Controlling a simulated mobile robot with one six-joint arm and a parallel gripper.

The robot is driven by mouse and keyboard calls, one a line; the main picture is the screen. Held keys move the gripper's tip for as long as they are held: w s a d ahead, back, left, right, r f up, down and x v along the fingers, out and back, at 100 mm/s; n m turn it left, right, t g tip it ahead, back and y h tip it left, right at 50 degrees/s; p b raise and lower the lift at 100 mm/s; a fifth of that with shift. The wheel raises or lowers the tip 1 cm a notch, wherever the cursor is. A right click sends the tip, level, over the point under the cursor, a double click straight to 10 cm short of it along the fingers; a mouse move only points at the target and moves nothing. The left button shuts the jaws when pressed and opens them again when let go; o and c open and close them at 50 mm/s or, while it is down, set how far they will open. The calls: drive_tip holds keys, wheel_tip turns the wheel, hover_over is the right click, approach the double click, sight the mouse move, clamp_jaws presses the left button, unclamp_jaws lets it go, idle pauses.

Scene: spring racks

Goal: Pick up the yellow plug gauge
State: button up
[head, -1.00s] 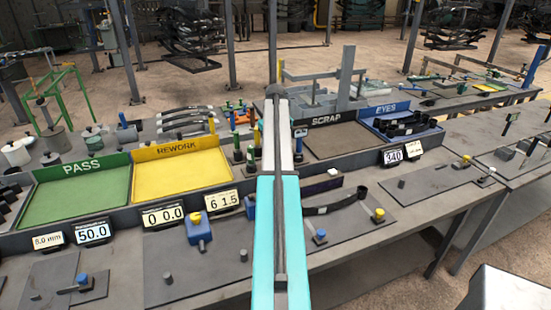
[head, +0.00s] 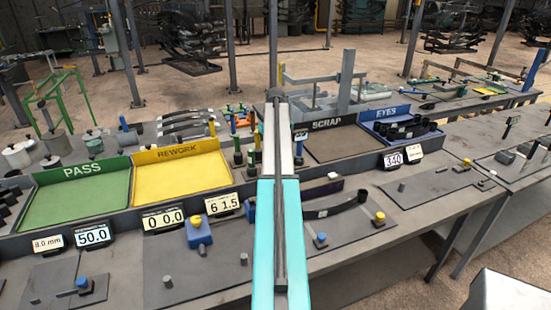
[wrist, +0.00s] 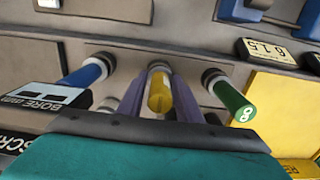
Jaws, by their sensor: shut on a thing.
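The yellow plug gauge (wrist: 159,97) shows in the wrist view between the two purple fingers of my gripper (wrist: 158,88). The fingers are shut on its yellow handle, and its dark collar shows just beyond them. A blue-handled gauge (wrist: 82,78) stands to the left and a green-handled gauge (wrist: 235,103) to the right, both apart from the fingers. In the head view my arm hides the gripper and the yellow gauge.
In the head view, a green PASS tray (head: 75,205), a yellow REWORK tray (head: 185,178), a SCRAP tray (head: 345,145) and a blue EYES tray (head: 400,112) line the bench. Digital displays (head: 222,204) stand in front. Dark plates with pegs lie nearer.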

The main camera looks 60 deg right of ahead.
drive_tip(key=shift+r, duration=0.1)
drive_tip(key=shift+r+b, duration=1)
drive_tip(key=shift+r, duration=0.6)
drive_tip(key=s+r+b, duration=0.1)
drive_tip(key=s+b, duration=0.3)
drive_tip(key=s, duration=1.2)
drive_tip(key=shift+a+r, duration=0.25)
drive_tip(key=shift+r, duration=0.05)
drive_tip(key=shift+w, duration=0.1)
drive_tip(key=w+a+f+n, duration=0.3)
drive_tip(key=w+a, duration=1.1)
drive_tip(key=a, duration=0.1)
drive_tip(key=w+a+f+n, duration=0.3)
drive_tip(key=w+a, duration=1.1)
drive_tip(key=a, duration=0.2)
drive_tip(key=w+a+f+n, duration=0.1)
drive_tip(key=w+a+n, duration=0.1)
drive_tip(key=a, duration=1)
drive_tip(key=w+a+f+n, duration=0.2)
drive_tip(key=a, duration=1.1)
drive_tip(key=w+a+f+n, duration=0.2)
drive_tip(key=a+n, duration=0.1)
drive_tip(key=a, duration=1)
drive_tip(key=shift+f, duration=0.2)
